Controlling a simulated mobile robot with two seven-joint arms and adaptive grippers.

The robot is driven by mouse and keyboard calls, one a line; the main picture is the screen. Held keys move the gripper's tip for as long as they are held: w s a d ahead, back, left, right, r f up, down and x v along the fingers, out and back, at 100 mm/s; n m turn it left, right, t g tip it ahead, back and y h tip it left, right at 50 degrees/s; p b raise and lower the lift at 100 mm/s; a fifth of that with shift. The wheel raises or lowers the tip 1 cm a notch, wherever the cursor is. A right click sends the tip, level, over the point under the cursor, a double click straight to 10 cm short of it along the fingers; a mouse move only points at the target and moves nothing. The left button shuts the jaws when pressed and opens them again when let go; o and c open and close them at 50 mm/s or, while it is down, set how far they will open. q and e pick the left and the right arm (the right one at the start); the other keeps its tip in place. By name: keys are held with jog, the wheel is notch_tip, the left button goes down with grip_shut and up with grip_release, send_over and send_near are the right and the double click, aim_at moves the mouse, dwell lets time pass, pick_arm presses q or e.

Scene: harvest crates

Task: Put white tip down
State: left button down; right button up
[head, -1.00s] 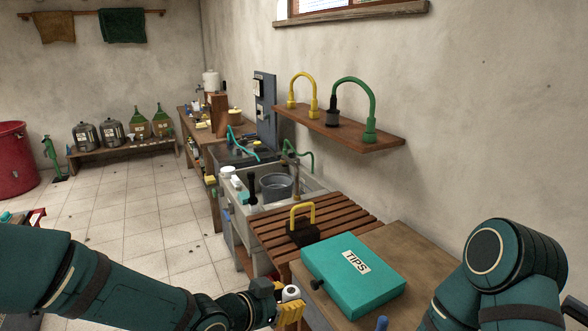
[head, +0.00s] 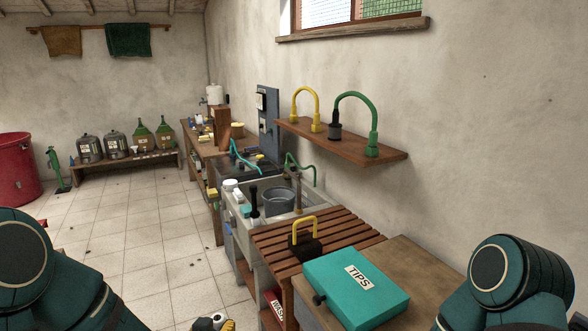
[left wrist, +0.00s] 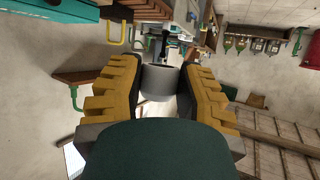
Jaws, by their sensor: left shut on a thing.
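My left gripper (head: 214,322) shows only in part at the bottom edge of the head view. In the left wrist view its two yellow ribbed fingers (left wrist: 160,72) are shut on the white tip (left wrist: 160,84), a short pale grey-white cylinder. The tip is clear of any surface in that view, with floor and furniture far behind it. My right gripper is out of view; only part of my right arm shows at the lower right.
A teal case labelled TIPS (head: 340,302) lies closed on a brown worktop (head: 425,270) at the lower right. A slatted wooden rack (head: 345,240) holds a black block with a yellow handle (head: 305,242). Beyond stands a sink (head: 252,228) with a grey pot.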

pick_arm(q)
notch_tip(320, 180, down, 3)
jog(key=shift+a+r+n+y, duration=0.1)
jog(key=shift+a+n+y, duration=0.05)
jog(key=shift+n+y, duration=0.3)
jog(key=s+d+r+m+g+h, duration=0.2)
jog(key=d+r+m+h, duration=0.2)
jog(key=d, duration=0.3)
jog(key=s+d+r+m+g+h, duration=0.1)
jog(key=s+d+r+m+h, duration=0.1)
jog(key=d+r+m+h, duration=0.3)
jog(key=w+d+f+m+g+h, duration=0.2)
jog(key=w+d+f+m+g, duration=0.1)
jog(key=f, duration=0.3)
jog(key=shift+w+d+f+g, duration=0.35)
jog(key=shift+w+d+g, duration=0.15)
jog(key=shift+d, duration=0.25)
jog(key=shift+r+h, duration=0.1)
jog(key=shift+h, duration=0.15)
